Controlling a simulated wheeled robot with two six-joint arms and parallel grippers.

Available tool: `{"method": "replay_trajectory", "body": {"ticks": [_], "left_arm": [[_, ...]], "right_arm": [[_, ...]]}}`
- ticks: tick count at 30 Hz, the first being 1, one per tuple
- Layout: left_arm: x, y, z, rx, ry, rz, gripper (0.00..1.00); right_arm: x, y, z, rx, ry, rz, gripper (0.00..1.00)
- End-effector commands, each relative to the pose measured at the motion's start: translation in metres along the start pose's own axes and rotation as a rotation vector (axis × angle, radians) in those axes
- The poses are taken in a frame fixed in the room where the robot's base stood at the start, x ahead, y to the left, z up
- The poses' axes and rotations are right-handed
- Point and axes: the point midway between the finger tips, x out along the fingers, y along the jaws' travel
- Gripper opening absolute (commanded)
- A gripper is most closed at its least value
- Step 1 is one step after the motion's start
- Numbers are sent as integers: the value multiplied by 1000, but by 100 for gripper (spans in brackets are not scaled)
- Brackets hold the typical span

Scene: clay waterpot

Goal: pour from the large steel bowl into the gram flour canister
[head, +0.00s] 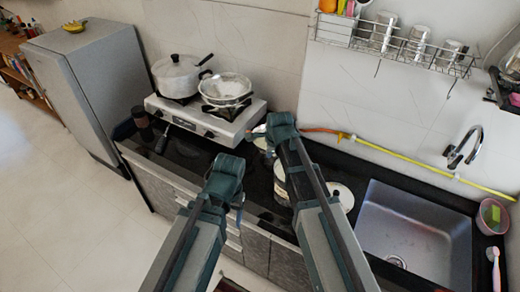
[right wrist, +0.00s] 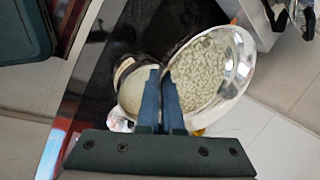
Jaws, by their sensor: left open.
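The large steel bowl (right wrist: 238,62) shows in the right wrist view with pale, grainy contents inside. To its left is a round, open-topped container with pale contents, apparently the gram flour canister (right wrist: 130,90). My right gripper (right wrist: 163,72) has its fingers close together at the bowl's near left rim, and appears shut on it. In the head view my right gripper (head: 280,128) is over the counter, hiding most of what lies beneath. A pale canister (head: 281,187) shows partly behind its arm. My left gripper (head: 228,172) is open, lower and to the left, near the counter's front edge.
A gas stove (head: 215,125) carries a lidded pot (head: 178,76) and a pan (head: 226,90). A white round item (head: 342,196) lies on the counter beside the sink (head: 415,232). A yellow hose (head: 400,160) runs along the wall. A fridge (head: 85,80) stands left.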

Motion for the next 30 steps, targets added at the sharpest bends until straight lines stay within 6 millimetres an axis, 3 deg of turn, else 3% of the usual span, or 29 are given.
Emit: {"method": "replay_trajectory", "body": {"ticks": [8, 30], "left_arm": [[3, 0, 0, 1, 0, 0, 67], [44, 4, -2, 10, 0, -2, 67]], "right_arm": [[2, 2, -1, 3, -6, -1, 0], [34, 15, -4, 64, -155, -16, 0]]}}
